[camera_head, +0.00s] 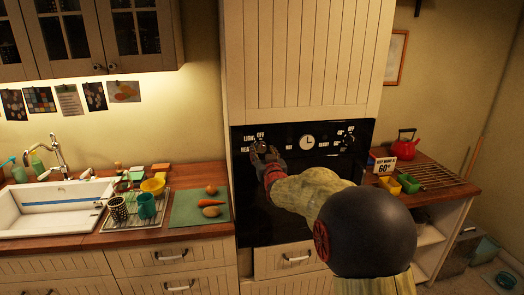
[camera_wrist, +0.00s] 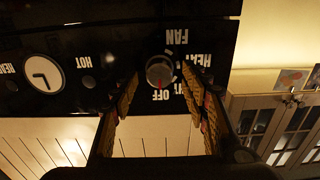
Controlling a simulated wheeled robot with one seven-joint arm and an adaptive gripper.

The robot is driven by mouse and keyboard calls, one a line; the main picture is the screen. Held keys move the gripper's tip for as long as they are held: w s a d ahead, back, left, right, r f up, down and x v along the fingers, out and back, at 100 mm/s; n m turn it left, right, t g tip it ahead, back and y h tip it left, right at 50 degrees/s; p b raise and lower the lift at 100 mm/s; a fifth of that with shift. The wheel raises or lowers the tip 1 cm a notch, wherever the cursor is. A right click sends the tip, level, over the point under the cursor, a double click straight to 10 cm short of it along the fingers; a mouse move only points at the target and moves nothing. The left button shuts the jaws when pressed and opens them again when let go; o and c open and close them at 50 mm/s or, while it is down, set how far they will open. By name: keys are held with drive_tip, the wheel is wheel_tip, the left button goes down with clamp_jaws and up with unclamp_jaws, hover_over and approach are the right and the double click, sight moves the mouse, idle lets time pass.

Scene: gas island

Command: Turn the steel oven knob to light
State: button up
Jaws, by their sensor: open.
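The steel oven knob (camera_wrist: 159,71) is on the black oven panel, near the middle of the wrist view. It is round and grey, with a red mark on the side toward the word OFF. My gripper (camera_wrist: 160,80) is open, its two ridged fingers either side of the knob in this view. Whether they touch it, I cannot tell. In the head view my gripper (camera_head: 265,157) is at the left end of the panel, just below the LIGHT and OFF labels, and partly covers the knob. A finger hides part of the lettering in the wrist view.
A round clock (camera_head: 307,142) is mid-panel, with another control (camera_head: 347,138) to its right. A counter with a green board (camera_head: 187,216) and a dish rack (camera_head: 120,223) lies left. A red kettle (camera_head: 406,148) stands on the right counter.

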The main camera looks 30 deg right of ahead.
drive_tip(key=shift+x, duration=0.9)
drive_tip(key=shift+c, duration=1)
drive_tip(key=c, duration=0.9)
